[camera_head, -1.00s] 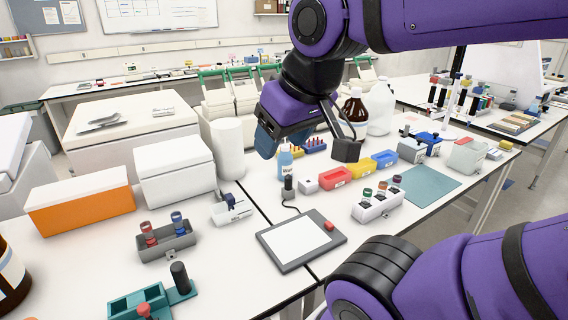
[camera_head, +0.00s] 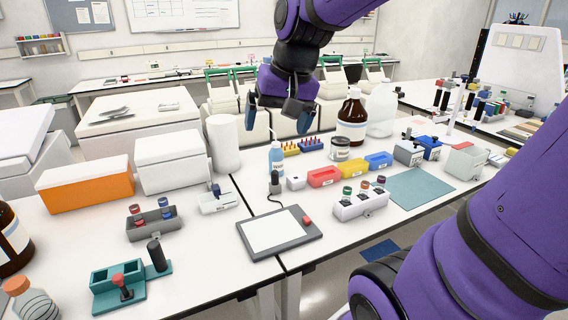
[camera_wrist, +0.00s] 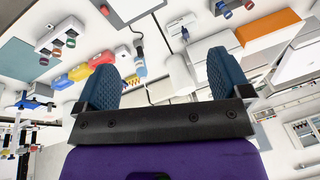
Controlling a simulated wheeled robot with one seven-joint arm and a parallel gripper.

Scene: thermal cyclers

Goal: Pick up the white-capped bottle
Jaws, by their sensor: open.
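A brown bottle with a white cap (camera_head: 352,118) stands upright on the bench in the head view, in front of a white jug. My gripper (camera_head: 278,118) is open and empty, pointing down to the left of this bottle and above bench height. Its two blue fingers also show spread apart in the wrist view (camera_wrist: 161,82), with nothing between them that they touch. I cannot make out the brown bottle in the wrist view. A small light-blue bottle (camera_head: 276,158) stands below and in front of my gripper in the head view.
A white paper roll (camera_head: 223,146) stands to the left. A grey jar (camera_head: 340,149), red, yellow and blue bins (camera_head: 323,177) and tube racks stand near the brown bottle. A white jug (camera_head: 381,108) is behind it. A teal mat (camera_head: 420,188) lies bare at right.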

